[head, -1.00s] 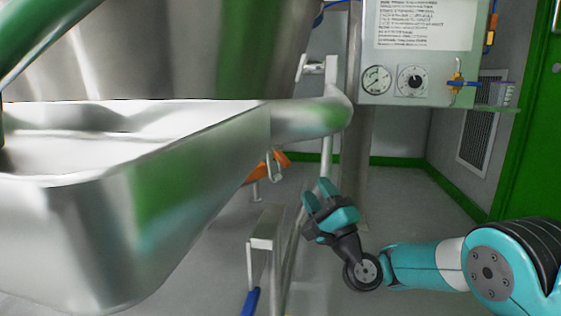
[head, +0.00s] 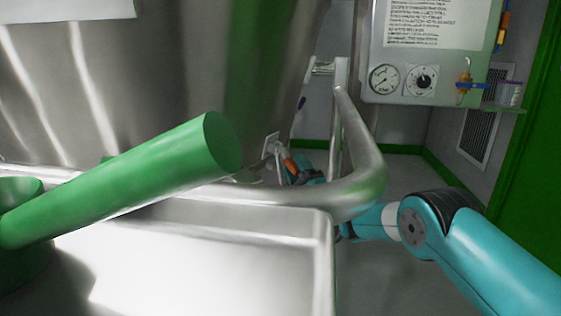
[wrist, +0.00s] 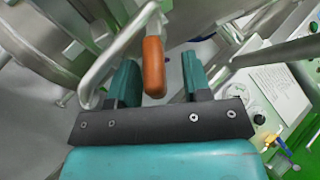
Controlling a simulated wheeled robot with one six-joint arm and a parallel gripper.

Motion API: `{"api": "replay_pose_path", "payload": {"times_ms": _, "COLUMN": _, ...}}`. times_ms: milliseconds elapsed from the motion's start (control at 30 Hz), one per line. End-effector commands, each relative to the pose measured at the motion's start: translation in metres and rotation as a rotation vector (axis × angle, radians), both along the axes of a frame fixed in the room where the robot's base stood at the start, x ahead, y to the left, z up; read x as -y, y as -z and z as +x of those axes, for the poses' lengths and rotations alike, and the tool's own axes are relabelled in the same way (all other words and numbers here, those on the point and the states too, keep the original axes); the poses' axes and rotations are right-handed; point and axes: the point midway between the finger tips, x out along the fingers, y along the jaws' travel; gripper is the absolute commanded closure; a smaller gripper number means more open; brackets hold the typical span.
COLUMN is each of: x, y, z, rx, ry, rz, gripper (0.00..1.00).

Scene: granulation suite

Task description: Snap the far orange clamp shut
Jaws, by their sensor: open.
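The orange clamp handle (wrist: 154,66) lies between the two teal fingers of my gripper (wrist: 157,75) in the wrist view, with a gap on both sides. My gripper is open and I see no contact with the handle. The handle joins a grey metal lever that runs up out of the fingers. In the head view the orange handle (head: 290,166) shows small beside the large steel vessel (head: 190,75). My gripper (head: 305,172) is there too, mostly hidden behind the bent steel rail and the clamp.
A bent steel rail (head: 362,150) stands between my body and the clamp. A steel tray (head: 200,265) and a green cylinder (head: 130,185) fill the near left. A grey panel with gauges (head: 425,50) hangs at the right. Some floor is clear beyond the rail.

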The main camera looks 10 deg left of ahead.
Motion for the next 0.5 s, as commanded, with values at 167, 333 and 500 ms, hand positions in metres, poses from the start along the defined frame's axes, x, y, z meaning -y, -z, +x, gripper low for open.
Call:
{"api": "replay_pose_path", "payload": {"times_ms": 167, "x": -0.0073, "y": 0.0001, "z": -0.0021, "rx": 0.0, "ry": -0.009, "rz": 0.0, "gripper": 0.55}}
{"api": "replay_pose_path", "payload": {"times_ms": 333, "x": -0.0095, "y": -0.0002, "z": -0.0027, "rx": 0.001, "ry": -0.011, "rz": 0.0, "gripper": 0.76}}
{"api": "replay_pose_path", "payload": {"times_ms": 500, "x": -0.0088, "y": -0.0001, "z": -0.0025, "rx": 0.0, "ry": -0.01, "rz": 0.0, "gripper": 1.0}}
